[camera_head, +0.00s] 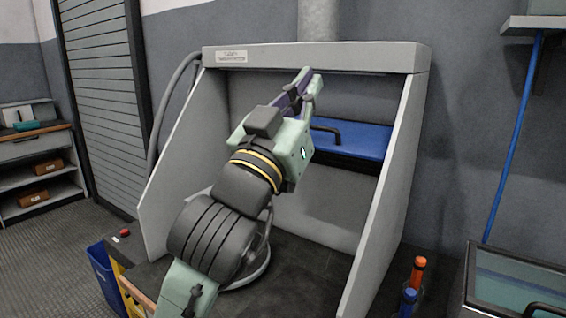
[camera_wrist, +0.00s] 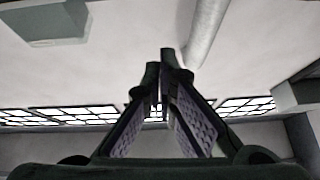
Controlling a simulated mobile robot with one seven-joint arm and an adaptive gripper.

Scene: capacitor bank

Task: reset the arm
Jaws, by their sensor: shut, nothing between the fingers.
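My gripper (camera_head: 309,80) is at the end of my raised arm, in front of the opening of a grey hood-like enclosure (camera_head: 310,57). Its fingers point up towards the enclosure's top edge. In the wrist view my gripper (camera_wrist: 162,60) has its fingertips close together, with nothing held between them. The wrist camera looks up past the fingers at the wall and ceiling. My arm hides part of the enclosure's inside.
A blue panel (camera_head: 352,139) with a black handle sits inside the enclosure. A blue bin (camera_head: 104,272) stands at the lower left. Orange and blue capped items (camera_head: 418,268) and a glass-topped case (camera_head: 515,285) are at the lower right. Shelves (camera_head: 38,160) stand far left.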

